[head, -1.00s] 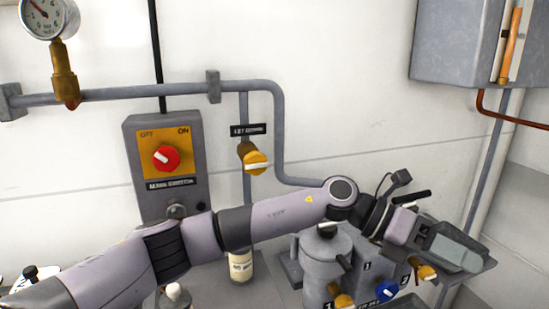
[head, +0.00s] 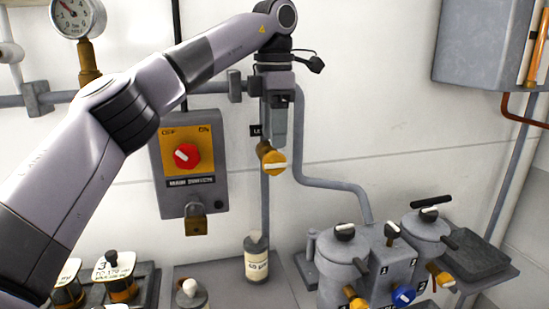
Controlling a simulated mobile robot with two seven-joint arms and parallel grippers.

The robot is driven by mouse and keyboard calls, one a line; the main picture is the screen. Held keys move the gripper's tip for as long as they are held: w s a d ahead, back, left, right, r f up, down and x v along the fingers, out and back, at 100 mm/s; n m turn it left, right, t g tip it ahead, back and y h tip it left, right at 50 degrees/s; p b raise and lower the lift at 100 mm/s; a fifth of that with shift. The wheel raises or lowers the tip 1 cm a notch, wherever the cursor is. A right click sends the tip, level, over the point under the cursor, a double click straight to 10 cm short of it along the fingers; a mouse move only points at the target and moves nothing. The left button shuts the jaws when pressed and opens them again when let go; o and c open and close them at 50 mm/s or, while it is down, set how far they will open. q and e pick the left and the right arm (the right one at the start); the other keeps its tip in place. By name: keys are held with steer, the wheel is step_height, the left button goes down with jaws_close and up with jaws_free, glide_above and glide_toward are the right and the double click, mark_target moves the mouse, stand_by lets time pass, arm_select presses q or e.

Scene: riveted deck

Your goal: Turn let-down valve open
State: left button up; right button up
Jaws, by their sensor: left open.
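The let-down valve (head: 274,163) has a brass body and a round yellow knob with a pale bar lying roughly level. It sits on a thin vertical grey pipe, right of the main switch. Its black label (head: 256,130) is partly covered by my left gripper. My left gripper (head: 277,141) points down just above the valve knob, and its fingers overlap the label area. It is open with nothing visible in it. I cannot tell whether it touches the knob. My right gripper is not in view.
A main switch box (head: 188,165) with a red knob and a padlock (head: 195,222) is left of the valve. A pressure gauge (head: 77,15) is at upper left. Below are a white bottle (head: 256,262) and grey canisters (head: 343,258) with small valves.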

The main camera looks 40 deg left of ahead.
mark_target(274, 152)
arm_select(q)
steer(key=shift+f, duration=3.05)
